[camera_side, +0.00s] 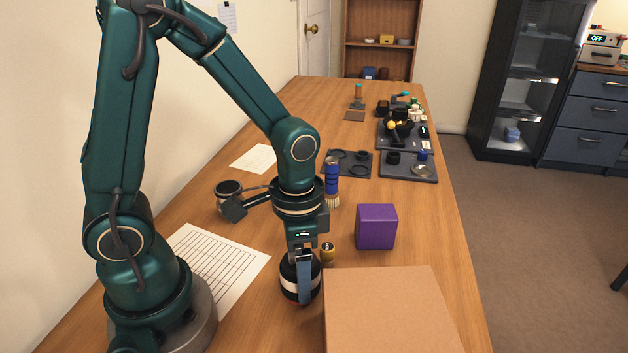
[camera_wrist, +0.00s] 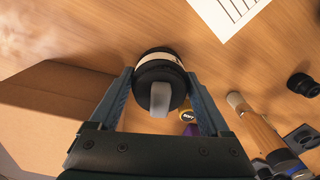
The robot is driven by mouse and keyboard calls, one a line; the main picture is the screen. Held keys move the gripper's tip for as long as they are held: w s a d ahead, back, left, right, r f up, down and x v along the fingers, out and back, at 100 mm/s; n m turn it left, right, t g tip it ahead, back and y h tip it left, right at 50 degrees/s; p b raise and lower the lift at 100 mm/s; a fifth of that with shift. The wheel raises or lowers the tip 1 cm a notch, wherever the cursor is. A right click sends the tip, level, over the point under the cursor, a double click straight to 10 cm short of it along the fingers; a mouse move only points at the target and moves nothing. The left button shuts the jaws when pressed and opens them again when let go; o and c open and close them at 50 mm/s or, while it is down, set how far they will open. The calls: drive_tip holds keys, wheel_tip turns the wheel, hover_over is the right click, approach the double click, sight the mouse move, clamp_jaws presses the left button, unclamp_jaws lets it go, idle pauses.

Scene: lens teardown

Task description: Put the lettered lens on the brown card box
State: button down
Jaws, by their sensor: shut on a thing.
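My gripper (camera_side: 304,275) points down near the front of the table, shut on a black lens (camera_side: 290,277) with a cream band. In the wrist view the lens (camera_wrist: 158,62) sits between the two fingers, with a grey piece showing on its near side. No lettering is readable. I cannot tell whether the lens touches the table or hangs just above it. The brown card box (camera_side: 390,308) stands right beside the lens, at the front right; its top is bare. The box also fills the left of the wrist view (camera_wrist: 40,112).
A purple box (camera_side: 376,226) and a small yellow-and-black cylinder (camera_side: 328,252) stand behind the brown box. A ruled sheet (camera_side: 222,262) lies left. Dark trays (camera_side: 408,172) with parts line the far right.

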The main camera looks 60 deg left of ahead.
drive_tip(key=shift+r, duration=0.1)
drive_tip(key=shift+w+r, duration=0.1)
drive_tip(key=shift+r, duration=0.3)
wheel_tip(320, 180, up, 3)
drive_tip(key=s+a+r, duration=0.4)
drive_tip(key=a+r, duration=0.3)
drive_tip(key=a, duration=0.4)
drive_tip(key=w+d+r+m, duration=0.3)
drive_tip(key=w+r+m, duration=0.2)
drive_tip(key=r+m, duration=0.15)
drive_tip(key=w+d+r+m, duration=0.4)
drive_tip(key=d+m, duration=0.2)
drive_tip(key=d, duration=0.2)
drive_tip(key=m, duration=0.1)
hover_over(388, 312)
wheel_tip(388, 312, down, 8)
drive_tip(key=shift+r, duration=0.15)
drive_tip(key=shift+f, duration=1.85)
